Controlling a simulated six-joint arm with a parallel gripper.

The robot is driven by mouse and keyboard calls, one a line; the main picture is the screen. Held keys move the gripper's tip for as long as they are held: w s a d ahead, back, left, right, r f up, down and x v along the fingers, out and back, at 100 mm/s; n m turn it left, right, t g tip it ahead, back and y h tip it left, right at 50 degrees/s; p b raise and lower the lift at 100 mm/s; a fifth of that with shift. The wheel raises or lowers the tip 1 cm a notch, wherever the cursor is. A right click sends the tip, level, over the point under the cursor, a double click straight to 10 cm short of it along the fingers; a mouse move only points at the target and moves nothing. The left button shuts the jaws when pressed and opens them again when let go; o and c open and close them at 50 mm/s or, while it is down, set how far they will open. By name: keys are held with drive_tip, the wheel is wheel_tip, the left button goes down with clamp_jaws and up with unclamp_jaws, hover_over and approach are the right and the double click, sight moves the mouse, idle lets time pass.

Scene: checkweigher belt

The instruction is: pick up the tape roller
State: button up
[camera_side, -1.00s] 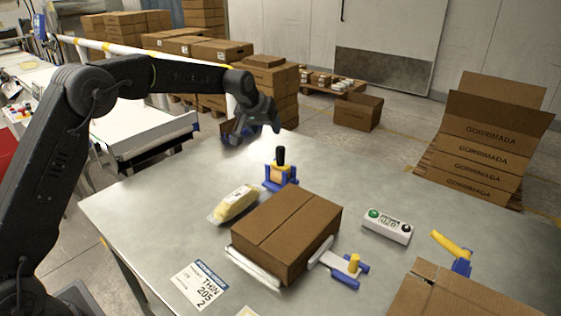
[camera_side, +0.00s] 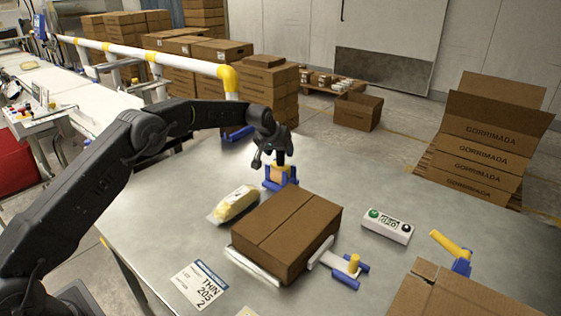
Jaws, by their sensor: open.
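The tape roller (camera_side: 281,174) stands upright on the metal table, behind the brown carton. Its black handle points up, and its orange-yellow body sits within a blue holder or frame. My gripper (camera_side: 272,158) is open, with its fingers pointing down around or just beside the handle. The dark gripper and dark handle overlap in this view, so I cannot tell whether they touch.
A closed brown carton (camera_side: 287,232) lies close in front, with a yellow pack (camera_side: 236,204) left of it. A button box (camera_side: 387,226) and a yellow-handled blue tool (camera_side: 456,250) are to the right. A printed label (camera_side: 199,284) lies in front.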

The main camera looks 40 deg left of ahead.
drive_tip(key=shift+w+f, duration=0.2)
drive_tip(key=shift+f, duration=0.05)
drive_tip(key=shift+c, duration=0.2)
drive_tip(key=c, duration=1)
